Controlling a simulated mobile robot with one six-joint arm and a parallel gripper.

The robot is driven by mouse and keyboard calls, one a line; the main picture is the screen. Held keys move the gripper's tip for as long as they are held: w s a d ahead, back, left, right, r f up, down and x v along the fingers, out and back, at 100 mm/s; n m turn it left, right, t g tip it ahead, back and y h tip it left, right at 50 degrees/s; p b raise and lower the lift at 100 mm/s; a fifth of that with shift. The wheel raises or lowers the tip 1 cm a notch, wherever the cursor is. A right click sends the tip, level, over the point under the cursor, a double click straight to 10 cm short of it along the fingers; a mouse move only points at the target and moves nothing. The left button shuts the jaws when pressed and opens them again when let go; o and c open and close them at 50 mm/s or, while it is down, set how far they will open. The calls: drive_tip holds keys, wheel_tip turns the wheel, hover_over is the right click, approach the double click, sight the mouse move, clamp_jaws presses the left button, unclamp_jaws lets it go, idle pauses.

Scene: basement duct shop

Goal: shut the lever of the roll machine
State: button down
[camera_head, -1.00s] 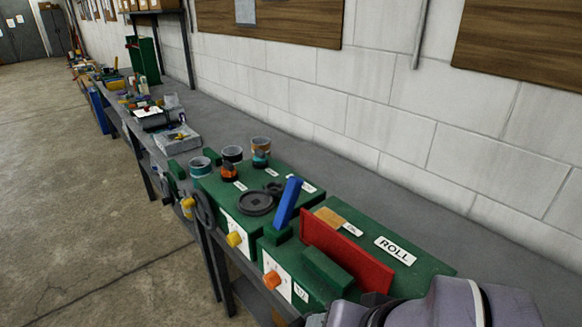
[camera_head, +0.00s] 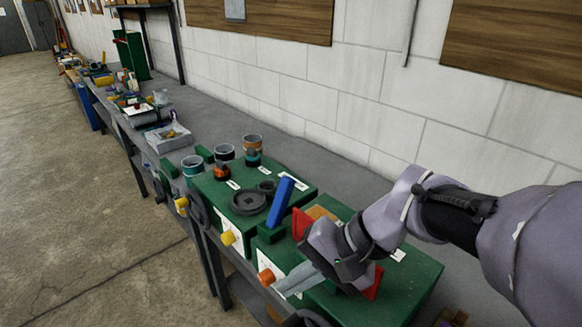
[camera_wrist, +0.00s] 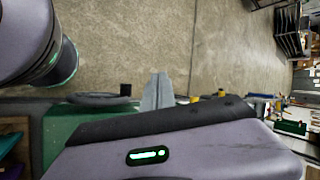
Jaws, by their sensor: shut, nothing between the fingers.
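The roll machine (camera_head: 410,285) is a green box at the front right of the bench in the head view. It has an orange knob (camera_head: 266,277) on its front and a red plate (camera_head: 374,283) on top, partly hidden by my arm. A blue lever (camera_head: 279,203) stands tilted at the machine's left edge, beside the neighbouring green machine; I cannot tell clearly which its base joins. My gripper (camera_head: 283,285) is shut and empty, its grey fingers over the roll machine's front edge, right of the orange knob. The fingers also show in the wrist view (camera_wrist: 158,92).
Tools and boxes line the bench farther left. The block wall (camera_head: 350,110) runs behind; the floor (camera_head: 60,220) in front is clear.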

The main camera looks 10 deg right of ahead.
drive_tip(key=w+d+r+m+t+y+p, duration=0.25)
drive_tip(key=w+y, duration=0.25)
drive_tip(key=w, duration=0.5)
drive_tip(key=m+t+y, duration=0.2)
drive_tip(key=m+t, duration=0.1)
drive_tip(key=t, duration=0.1)
approach(280, 206)
wheel_tip(280, 206, up, 5)
drive_tip(key=s+d, duration=0.1)
drive_tip(key=d, duration=0.1)
drive_tip(key=w+d+f+t+b, duration=0.1)
drive_tip(key=d+f, duration=0.1)
drive_tip(key=w+d+f+m+t+b, duration=0.1)
drive_tip(key=d+f+t, duration=0.1)
drive_tip(key=w+d+f+m+t+b, duration=0.1)
drive_tip(key=d+f, duration=0.1)
drive_tip(key=shift+w+h+b, duration=0.1)
drive_tip(key=shift+h+b, duration=0.2)
drive_tip(key=shift+b, duration=0.05)
drive_tip(key=shift+w+d+f+t, duration=0.1)
drive_tip(key=shift+w+d+t, duration=0.05)
drive_tip(key=shift+d+t, duration=0.15)
drive_tip(key=shift+a, duration=0.1)
